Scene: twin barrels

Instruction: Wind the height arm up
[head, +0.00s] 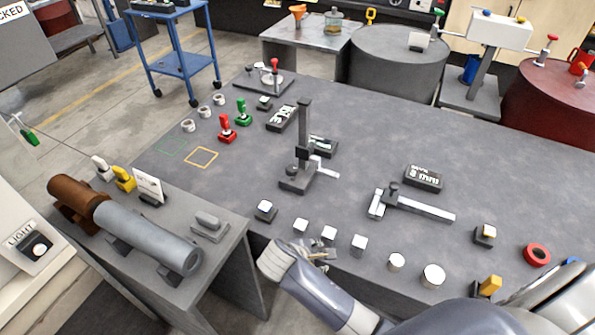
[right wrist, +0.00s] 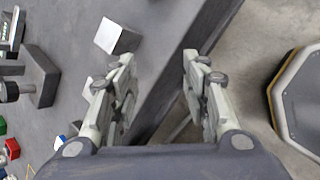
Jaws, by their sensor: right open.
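The height stand (head: 304,126) is upright near the middle of the grey bench, with a dark base (head: 297,184) and a tall dark post. A dark slider block sits low on the post, and a pale crank (head: 326,173) sticks out to the right near it. Part of what looks like the stand's base (right wrist: 40,76) shows at the left of the right wrist view. My right gripper (head: 318,250) is open and empty at the bench's front edge, in front of the stand and apart from it. Its two fingers (right wrist: 158,85) straddle the bench edge in the wrist view. My left gripper is out of view.
A row of white-topped blocks (head: 329,233) lies along the front edge between my right gripper and the stand; one pale cube (right wrist: 118,37) is near the fingers. A caliper-like slide (head: 425,209) lies right of the stand. A barrel (head: 150,234) lies on the left table.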

